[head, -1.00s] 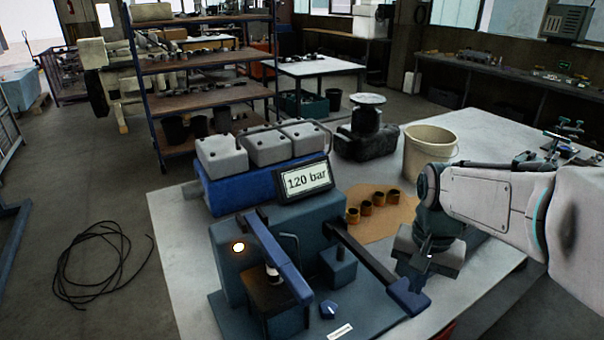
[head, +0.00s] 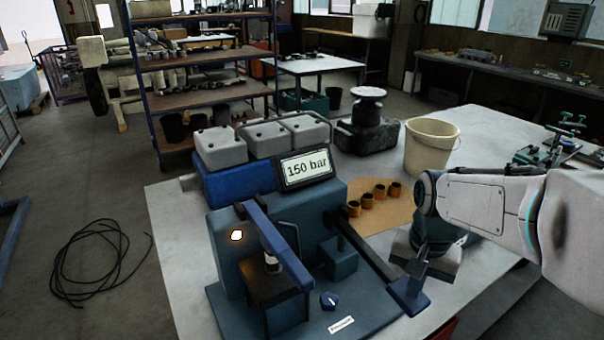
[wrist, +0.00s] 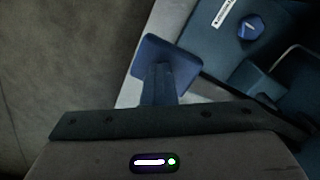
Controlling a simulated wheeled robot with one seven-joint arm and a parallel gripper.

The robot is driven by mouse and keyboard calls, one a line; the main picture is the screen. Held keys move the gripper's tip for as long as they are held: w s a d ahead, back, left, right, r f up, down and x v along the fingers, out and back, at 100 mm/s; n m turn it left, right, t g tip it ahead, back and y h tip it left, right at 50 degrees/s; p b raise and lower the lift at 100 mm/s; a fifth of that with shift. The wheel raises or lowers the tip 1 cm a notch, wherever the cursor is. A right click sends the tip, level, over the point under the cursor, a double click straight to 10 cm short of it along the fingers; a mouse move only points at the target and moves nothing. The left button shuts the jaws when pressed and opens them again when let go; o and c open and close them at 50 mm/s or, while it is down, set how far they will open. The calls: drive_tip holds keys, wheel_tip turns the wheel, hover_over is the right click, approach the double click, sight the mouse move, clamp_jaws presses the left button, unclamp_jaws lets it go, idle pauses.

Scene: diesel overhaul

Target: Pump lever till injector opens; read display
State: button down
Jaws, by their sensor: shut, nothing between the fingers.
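The teal injector test stand (head: 325,215) stands on the grey table, and its display (head: 306,170) reads 150 bar. A dark pump lever (head: 365,250) runs from the stand to a blue end pad (head: 408,296) at the right. My gripper (head: 416,278) is shut and empty, its tips right at the pad; I cannot tell whether they touch it. In the wrist view, the shut fingers (wrist: 158,88) lie over the blue pad (wrist: 180,58). An injector (head: 271,260) sits under the blue clamp arm (head: 278,245). Its lower part is hidden.
A lamp (head: 237,235) glows on the stand, and a blue knob (head: 329,300) is at its front. Several brass-coloured rings lie on a tan mat (head: 370,222). A cream bucket (head: 430,148) stands behind my arm. A black cable coil (head: 95,265) lies on the floor.

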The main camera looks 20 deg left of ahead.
drive_tip(key=shift+w+a+f+b, duration=0.15)
drive_tip(key=shift+f+b, duration=1.05)
drive_tip(key=shift+f, duration=0.7)
wheel_tip(320, 180, up, 8)
drive_tip(key=p, duration=0.6)
drive_tip(key=shift+r+p, duration=0.25)
drive_tip(key=shift+p, duration=0.05)
drive_tip(key=shift+r+p, duration=1.55)
drive_tip(key=shift+r, duration=0.45)
drive_tip(key=shift+f+b, duration=1.8)
drive_tip(key=shift+f, duration=0.2)
